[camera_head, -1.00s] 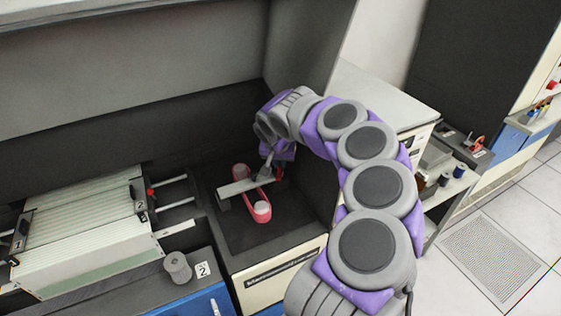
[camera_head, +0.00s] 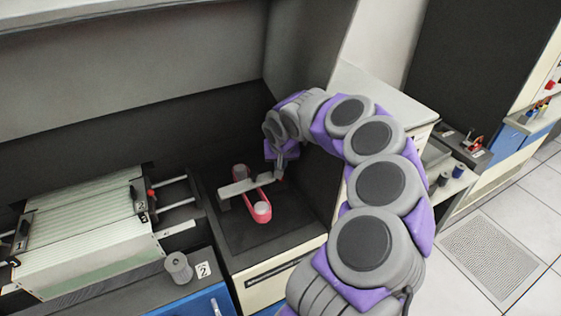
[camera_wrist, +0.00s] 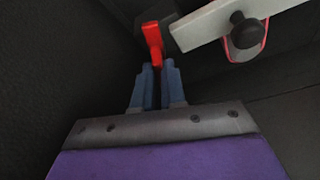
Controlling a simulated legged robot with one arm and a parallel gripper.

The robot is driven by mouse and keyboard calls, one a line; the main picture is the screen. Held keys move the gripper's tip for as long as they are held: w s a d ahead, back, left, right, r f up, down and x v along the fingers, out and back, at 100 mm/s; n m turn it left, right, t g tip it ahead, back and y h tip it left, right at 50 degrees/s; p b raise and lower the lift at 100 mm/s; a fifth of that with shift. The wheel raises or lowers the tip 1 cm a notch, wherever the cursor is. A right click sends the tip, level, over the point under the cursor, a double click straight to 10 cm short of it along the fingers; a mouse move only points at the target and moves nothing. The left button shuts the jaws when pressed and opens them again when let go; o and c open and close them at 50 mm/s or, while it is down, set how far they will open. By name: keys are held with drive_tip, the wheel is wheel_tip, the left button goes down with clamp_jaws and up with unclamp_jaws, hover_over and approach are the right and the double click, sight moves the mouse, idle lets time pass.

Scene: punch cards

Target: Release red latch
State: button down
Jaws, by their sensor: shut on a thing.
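The red latch (camera_wrist: 153,42) is a small red lever in the wrist view, right at my fingertips. My gripper (camera_wrist: 157,68) is shut on its lower end, with the fingers nearly together. In the head view my gripper (camera_head: 279,174) is at the right end of a pale grey bar (camera_head: 243,186), and the latch is mostly hidden there. The bar lies across a red-pink oval loop (camera_head: 259,197) with pale round ends. In the wrist view the bar (camera_wrist: 210,22) is to the right of the latch and carries a black knob (camera_wrist: 245,31).
Stacked punch cards (camera_head: 85,225) fill a tray at the left, with metal rods beside it. A grey spool (camera_head: 178,267) stands at the front left. Dark walls enclose the recess behind and to the right. The dark panel (camera_head: 255,232) in front of the loop is clear.

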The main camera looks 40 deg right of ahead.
drive_tip(key=c, duration=1.2)
unclamp_jaws()
drive_tip(key=shift+s+a+r, duration=0.1)
drive_tip(key=shift+a, duration=0.05)
drive_tip(key=shift+c, duration=0.2)
drive_tip(key=shift+o, duration=0.2)
